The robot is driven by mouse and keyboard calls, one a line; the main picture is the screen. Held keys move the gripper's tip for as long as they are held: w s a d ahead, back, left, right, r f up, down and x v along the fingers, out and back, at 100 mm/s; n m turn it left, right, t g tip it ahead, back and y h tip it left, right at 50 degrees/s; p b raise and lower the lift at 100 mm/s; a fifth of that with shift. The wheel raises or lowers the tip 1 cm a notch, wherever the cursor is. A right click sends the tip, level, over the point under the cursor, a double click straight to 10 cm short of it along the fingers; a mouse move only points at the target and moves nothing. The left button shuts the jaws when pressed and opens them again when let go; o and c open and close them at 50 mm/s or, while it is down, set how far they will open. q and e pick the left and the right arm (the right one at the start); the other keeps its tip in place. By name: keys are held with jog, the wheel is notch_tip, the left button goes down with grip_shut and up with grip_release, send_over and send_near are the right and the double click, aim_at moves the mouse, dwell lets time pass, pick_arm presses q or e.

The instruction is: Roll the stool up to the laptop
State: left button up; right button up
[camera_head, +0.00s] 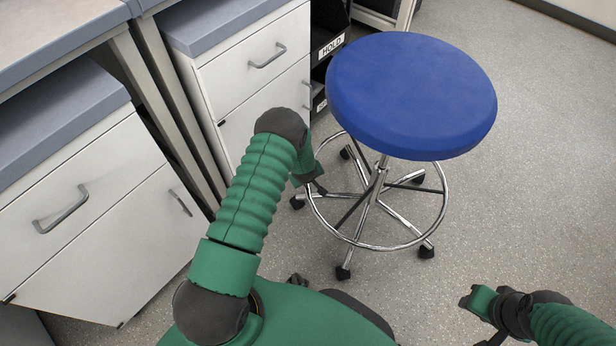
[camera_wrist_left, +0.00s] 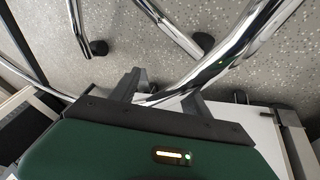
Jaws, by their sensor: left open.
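The stool (camera_head: 412,95) has a round blue seat, a chrome foot ring (camera_head: 362,245) and black casters. It stands upright on the floor ahead. My left gripper (camera_head: 318,187) is at the left side of the foot ring, below the seat. In the left wrist view, its two fingers (camera_wrist_left: 165,92) are open, and the chrome ring tube (camera_wrist_left: 215,68) passes across and between them. I cannot tell whether they touch the tube. My right gripper (camera_head: 478,318) is low at the right, away from the stool; its jaw state is unclear. No laptop is in view.
White drawer cabinets (camera_head: 110,215) with grey tops line the left, close to my left arm. Another white cabinet (camera_head: 255,75) and black bins with a "HOLD" label (camera_head: 331,47) stand just left of the stool. Speckled grey floor (camera_head: 545,170) is clear to the right.

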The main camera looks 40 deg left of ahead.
pick_arm(q)
jog(key=p+v, duration=0.9)
jog(key=v, duration=0.7)
jog(key=shift+r, duration=0.35)
jog(key=shift+s+d+f, duration=0.1)
jog(key=shift+s, duration=0.05)
